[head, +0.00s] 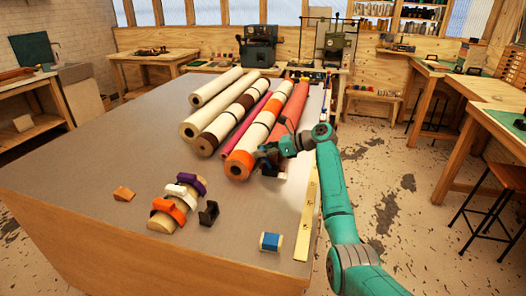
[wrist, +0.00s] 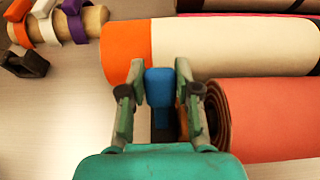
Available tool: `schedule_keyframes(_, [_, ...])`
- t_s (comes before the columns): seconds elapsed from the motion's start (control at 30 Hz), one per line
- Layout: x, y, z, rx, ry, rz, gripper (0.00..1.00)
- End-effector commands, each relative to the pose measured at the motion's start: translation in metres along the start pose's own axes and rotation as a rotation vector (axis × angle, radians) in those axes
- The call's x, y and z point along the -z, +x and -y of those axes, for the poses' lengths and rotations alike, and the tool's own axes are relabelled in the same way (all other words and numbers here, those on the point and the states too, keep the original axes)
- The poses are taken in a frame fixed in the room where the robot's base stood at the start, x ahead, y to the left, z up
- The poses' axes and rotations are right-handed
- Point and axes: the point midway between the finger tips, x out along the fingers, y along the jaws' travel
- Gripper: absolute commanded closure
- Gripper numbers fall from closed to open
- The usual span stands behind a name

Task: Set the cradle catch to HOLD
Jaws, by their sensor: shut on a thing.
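My gripper (wrist: 161,72) is shut on a blue piece (wrist: 160,90), which sits upright between its two fingers; I take it for the handle of the cradle catch. A dark part shows just below the blue piece. No HOLD mark is readable, so the catch's setting cannot be told. In the head view my gripper (head: 268,158) is at the near end of the rolls. A cream roll with orange ends (wrist: 230,45) lies just beyond the blue piece. A salmon roll (wrist: 265,120) lies to its right. My fingers hide most of the catch.
More rolls (head: 216,87) lie to the left. At the table's front, orange, white and purple clips sit on a wooden rod (head: 160,221), near a black clip (head: 208,213), an orange wedge (head: 124,194) and a blue-topped block (head: 270,241). A wooden strip (head: 306,215) lies along the right edge.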

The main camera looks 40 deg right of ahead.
Motion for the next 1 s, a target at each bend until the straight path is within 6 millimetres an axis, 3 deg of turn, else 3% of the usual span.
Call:
schedule_keyframes(0.37, [0.002, -0.007, 0.000, 0.000, 0.003, 0.095, 1.00])
schedule_keyframes(1.0, [0.013, -0.039, 0.000, 0.001, 0.004, 0.536, 1.00])
